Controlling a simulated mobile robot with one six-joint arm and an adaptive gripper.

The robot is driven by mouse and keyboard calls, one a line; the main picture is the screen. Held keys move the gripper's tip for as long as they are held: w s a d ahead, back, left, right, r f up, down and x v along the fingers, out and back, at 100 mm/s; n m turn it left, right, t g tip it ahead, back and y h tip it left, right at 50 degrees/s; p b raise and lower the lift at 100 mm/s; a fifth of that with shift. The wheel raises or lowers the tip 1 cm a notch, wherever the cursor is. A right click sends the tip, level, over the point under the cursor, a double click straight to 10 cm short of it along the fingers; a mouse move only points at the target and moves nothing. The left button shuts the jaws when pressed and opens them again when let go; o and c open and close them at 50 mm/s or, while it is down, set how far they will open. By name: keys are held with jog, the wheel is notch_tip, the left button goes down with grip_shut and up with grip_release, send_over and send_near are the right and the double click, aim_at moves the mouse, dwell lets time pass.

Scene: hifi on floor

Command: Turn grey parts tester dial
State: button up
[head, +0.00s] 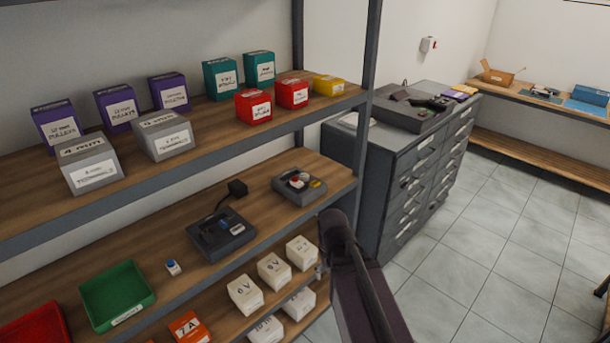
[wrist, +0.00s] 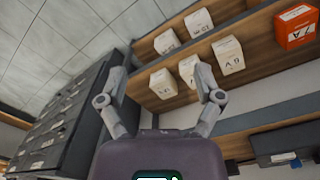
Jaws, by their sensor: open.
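Two grey devices sit on the middle shelf in the head view: a dark one with a blue part and a cord (head: 221,236), and a smaller one with red, white and yellow parts (head: 283,193). I cannot tell for sure which is the parts tester, and no dial is clear. In the wrist view a dark device (wrist: 275,150) shows at the lower right, apart from my gripper. My gripper (wrist: 163,80) is open and empty, its fingers spread in front of the lower shelf's white boxes. In the head view my arm mostly hides it.
White boxes (head: 274,269) and an orange box (head: 189,328) fill the lower shelf. A green tray (head: 118,294) and small blue-topped item (head: 172,267) share the middle shelf. A grey drawer cabinet (head: 416,171) stands right of the shelving. The tiled floor (head: 500,245) is clear.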

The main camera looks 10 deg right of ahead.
jog(key=w+r+n+t+h+p, duration=0.1)
jog(key=w+r+n+h+p, duration=0.15)
jog(key=w+n, duration=0.65)
jog(key=n+t+h+p, duration=0.3)
jog(key=n+t+p, duration=0.2)
jog(key=n, duration=1.3)
send_near(304, 175)
jog(key=v, duration=0.4)
jog(key=shift+s+a, duration=0.1)
jog(key=shift+s, duration=0.1)
jog(key=shift+f, duration=0.2)
jog(key=b+x, duration=0.5)
jog(key=x, duration=0.1)
jog(key=b+x, duration=0.4)
jog(key=x, duration=0.3)
jog(key=shift+w+d+b, duration=0.3)
jog(key=shift+w+b, duration=0.05)
jog(key=shift+b, duration=0.05)
